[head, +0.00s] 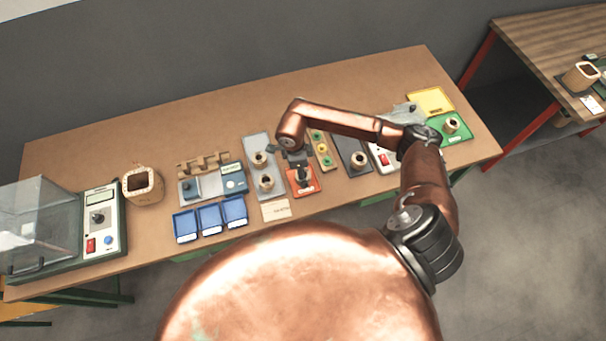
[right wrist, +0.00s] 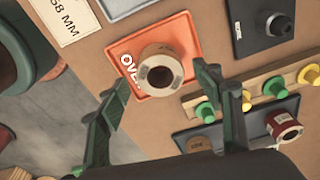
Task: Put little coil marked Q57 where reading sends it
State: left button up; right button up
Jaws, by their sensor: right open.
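A small beige coil (right wrist: 160,72) with a dark round hole stands on an orange tray (right wrist: 118,50) whose lettering begins "OVE" and is then covered. I cannot read a mark on the coil. My right gripper (right wrist: 158,84) is open, with one dark green finger on each side of the coil and visible gaps between. In the head view my right gripper (head: 299,160) hangs over the orange tray (head: 312,188) and hides the coil there. My left gripper is not in view.
A grey tray (head: 252,140) with two coils lies left of the orange tray. A strip with green and yellow pegs (head: 321,150) and a dark tray (head: 350,142) with a coil lie right. Blue bins (head: 210,217) and a tester (head: 100,225) stand left. A green tray (head: 462,136) lies far right.

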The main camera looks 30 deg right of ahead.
notch_tip(320, 180, up, 10)
jog(key=a, duration=0.1)
jog(key=shift+w+f+b, duration=0.25)
jog(key=shift+b, duration=0.15)
